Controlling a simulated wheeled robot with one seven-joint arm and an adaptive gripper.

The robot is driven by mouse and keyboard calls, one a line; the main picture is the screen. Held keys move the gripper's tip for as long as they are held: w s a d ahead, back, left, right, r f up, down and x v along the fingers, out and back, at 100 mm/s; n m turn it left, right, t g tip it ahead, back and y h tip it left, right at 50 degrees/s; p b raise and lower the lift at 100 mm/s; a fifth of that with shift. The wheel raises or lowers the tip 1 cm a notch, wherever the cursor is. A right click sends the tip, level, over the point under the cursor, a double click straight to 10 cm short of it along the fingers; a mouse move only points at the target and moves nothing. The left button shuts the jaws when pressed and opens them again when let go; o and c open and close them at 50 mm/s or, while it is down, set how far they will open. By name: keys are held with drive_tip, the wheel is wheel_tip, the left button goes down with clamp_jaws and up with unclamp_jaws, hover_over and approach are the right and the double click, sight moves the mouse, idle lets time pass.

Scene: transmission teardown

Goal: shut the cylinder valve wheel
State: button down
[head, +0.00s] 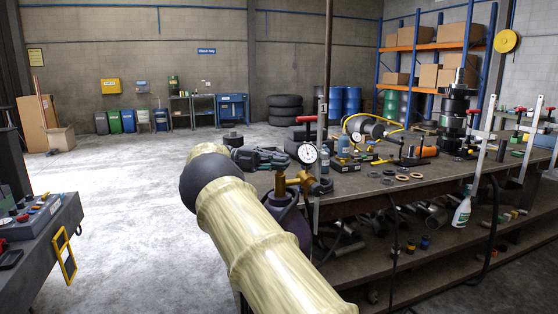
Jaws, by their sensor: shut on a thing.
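The gas cylinder (288,220) is dark purple and stands at the near left end of the workbench, partly hidden behind my arm. Its brass valve (300,183) carries a round white-faced pressure gauge (307,153). My gripper (278,160) is at the top of the valve, just left of the gauge, with its fingers lying sideways. It is shut at the valve's top, where the wheel sits. The wheel is too small and covered by the fingers to make out clearly.
A control desk (38,228) stands at the left. The concrete floor between them is clear.

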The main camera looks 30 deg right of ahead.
drive_tip(key=shift+d+r, duration=0.1)
drive_tip(key=c, duration=1.5)
unclamp_jaws()
drive_tip(key=shift+d, duration=0.1)
